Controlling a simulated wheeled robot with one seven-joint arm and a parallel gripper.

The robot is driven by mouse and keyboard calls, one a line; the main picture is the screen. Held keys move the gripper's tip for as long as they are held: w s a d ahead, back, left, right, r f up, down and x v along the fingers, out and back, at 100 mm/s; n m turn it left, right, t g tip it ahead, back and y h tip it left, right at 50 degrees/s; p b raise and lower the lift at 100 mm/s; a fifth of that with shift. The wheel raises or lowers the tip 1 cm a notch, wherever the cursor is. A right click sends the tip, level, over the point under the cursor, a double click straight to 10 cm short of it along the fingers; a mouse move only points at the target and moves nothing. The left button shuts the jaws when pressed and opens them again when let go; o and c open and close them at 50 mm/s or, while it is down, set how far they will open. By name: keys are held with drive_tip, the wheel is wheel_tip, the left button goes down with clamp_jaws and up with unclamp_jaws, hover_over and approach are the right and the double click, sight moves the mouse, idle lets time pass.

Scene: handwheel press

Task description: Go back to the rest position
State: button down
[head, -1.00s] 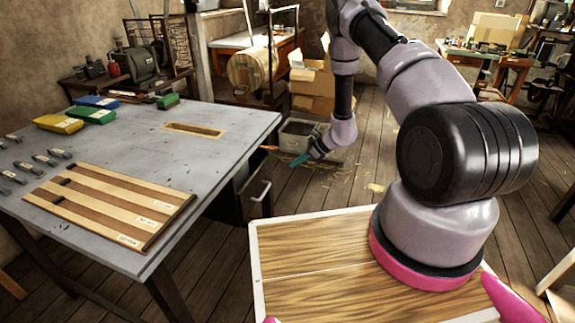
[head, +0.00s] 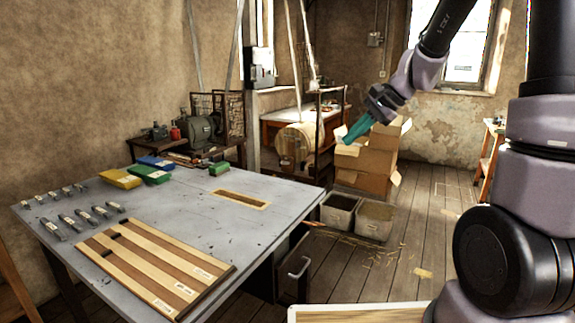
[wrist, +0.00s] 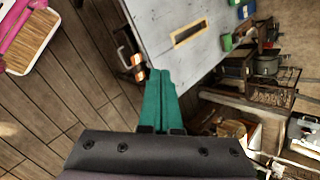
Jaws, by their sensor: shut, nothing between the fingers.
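My gripper (head: 352,131) has teal fingers and hangs in the air right of the grey table, in front of the cardboard boxes in the head view. In the wrist view its teal fingers (wrist: 160,97) lie side by side, shut, with nothing between them. The grey table (head: 232,231) stands at the left, with a slotted wooden rack (head: 150,262) on its front part. The fingers touch nothing that I can see.
Small grey metal pieces (head: 78,217) and yellow, blue and green boxes (head: 149,176) lie on the table. Open bins (head: 339,210) and cardboard boxes (head: 366,168) stand on the floor beyond its right edge. A drawer handle (head: 299,268) sticks out below the table.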

drive_tip(key=s+d+r+n+t+h, duration=0.1)
drive_tip(key=s+d+r+n, duration=0.1)
drive_tip(key=s, duration=0.4)
drive_tip(key=s+d+r+n+t+h, duration=0.1)
drive_tip(key=s+d+r+n+h, duration=0.1)
drive_tip(key=s+r, duration=0.3)
drive_tip(key=s+d+r+n+t+h, duration=0.2)
drive_tip(key=s+d+r, duration=0.1)
drive_tip(key=s, duration=0.6)
drive_tip(key=shift+d+r+n, duration=0.25)
drive_tip(key=shift+r+n, duration=0.15)
drive_tip(key=shift+r, duration=0.05)
